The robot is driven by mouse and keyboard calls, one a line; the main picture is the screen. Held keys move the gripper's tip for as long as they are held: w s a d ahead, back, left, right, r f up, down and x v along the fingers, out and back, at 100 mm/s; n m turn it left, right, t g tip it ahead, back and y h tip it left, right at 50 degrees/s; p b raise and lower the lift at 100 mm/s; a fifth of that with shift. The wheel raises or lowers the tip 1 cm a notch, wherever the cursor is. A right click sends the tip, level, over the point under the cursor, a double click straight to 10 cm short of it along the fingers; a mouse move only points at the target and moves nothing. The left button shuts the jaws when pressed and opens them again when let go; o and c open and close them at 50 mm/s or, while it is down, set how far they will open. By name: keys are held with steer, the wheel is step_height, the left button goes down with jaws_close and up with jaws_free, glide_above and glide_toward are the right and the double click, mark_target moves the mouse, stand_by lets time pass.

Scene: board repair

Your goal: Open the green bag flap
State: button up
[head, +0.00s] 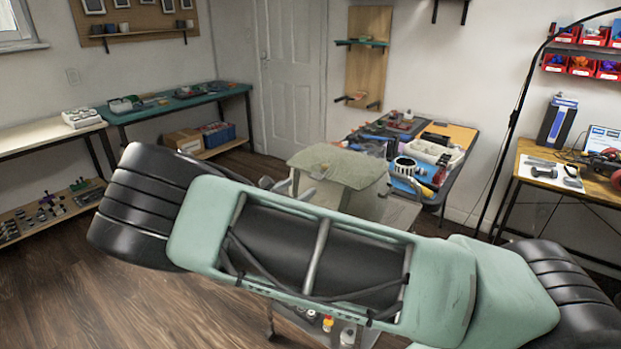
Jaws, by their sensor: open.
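A pale green, box-like thing with a flat, sloping top (345,164), which looks like the green bag with its flap down, stands in the middle of the head view. My own mint-and-black arm crosses the foreground and hides its lower left part. My gripper (303,184) shows only as small grey parts above the arm, at the near left side of the bag. Its jaws are open, with nothing seen in them. Whether they touch the flap is too small to tell.
A workbench (462,142) crowded with tools and a white tray (433,151) stands just behind and right of the bag. A wooden desk (527,172) is at right, a green-topped bench (150,110) at back left. Wooden floor (60,290) is clear at left.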

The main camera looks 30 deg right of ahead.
mark_target(313, 178)
steer(key=x, duration=0.6)
steer(key=shift+w+d+p, duration=0.1)
steer(key=shift+d+p, duration=0.15)
steer(key=shift+p, duration=0.1)
